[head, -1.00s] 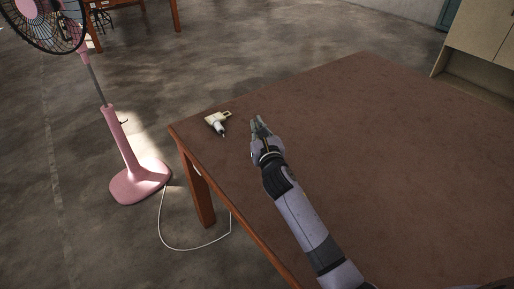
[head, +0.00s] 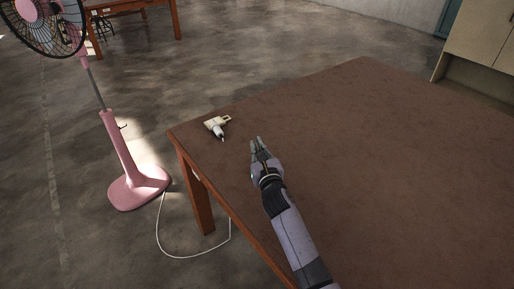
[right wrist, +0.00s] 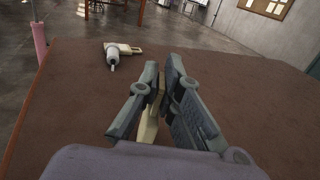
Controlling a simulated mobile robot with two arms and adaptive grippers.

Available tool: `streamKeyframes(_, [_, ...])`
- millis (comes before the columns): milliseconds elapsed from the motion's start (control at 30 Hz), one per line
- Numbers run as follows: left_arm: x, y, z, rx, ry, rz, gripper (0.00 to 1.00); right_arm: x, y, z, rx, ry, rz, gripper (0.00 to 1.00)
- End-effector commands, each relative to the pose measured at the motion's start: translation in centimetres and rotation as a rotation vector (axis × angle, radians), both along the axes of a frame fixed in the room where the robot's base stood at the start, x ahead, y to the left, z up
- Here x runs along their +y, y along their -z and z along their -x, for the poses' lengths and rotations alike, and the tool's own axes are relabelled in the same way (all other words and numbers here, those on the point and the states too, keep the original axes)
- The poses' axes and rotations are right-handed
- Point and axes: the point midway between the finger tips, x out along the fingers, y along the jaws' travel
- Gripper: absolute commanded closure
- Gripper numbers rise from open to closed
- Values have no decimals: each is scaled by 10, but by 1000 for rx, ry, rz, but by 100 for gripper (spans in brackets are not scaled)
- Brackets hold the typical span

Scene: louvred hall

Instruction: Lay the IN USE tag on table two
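My right gripper (head: 258,143) is above the brown-topped table (head: 330,150), to the right of a cream tool. In the right wrist view, its fingers (right wrist: 162,75) are close together on a thin, pale tan piece (right wrist: 150,122). The piece is seen nearly edge-on and looks like the tag; no writing shows and the fingers hide much of it. Another wooden table (head: 130,6) stands at the back left. No number shows on either table. My left gripper is not in view.
The cream tool (head: 217,124) with a pale nozzle lies near the table's left corner. A pink fan (head: 125,150) with a white cord (head: 175,254) stands on the floor to the left. A cabinet (head: 485,35) is at the back right. Most of the tabletop is clear.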

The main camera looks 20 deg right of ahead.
Motion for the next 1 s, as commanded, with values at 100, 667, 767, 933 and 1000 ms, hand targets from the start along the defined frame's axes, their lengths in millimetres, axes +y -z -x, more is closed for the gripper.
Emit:
streamKeyframes(100, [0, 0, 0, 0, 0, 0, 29, 0, 0, 0, 1, 0, 0, 84])
streamKeyframes(667, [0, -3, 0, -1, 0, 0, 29, 0, -2, 6, 2, 1, 2, 75])
streamKeyframes(767, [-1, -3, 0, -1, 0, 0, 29, 1, -1, 21, 3, -1, 2, 75])
streamKeyframes(933, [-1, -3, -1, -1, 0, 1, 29, 3, -1, 57, 3, -1, 2, 75])
streamKeyframes(1000, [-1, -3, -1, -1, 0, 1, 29, 3, -1, 72, 3, 0, 1, 75])
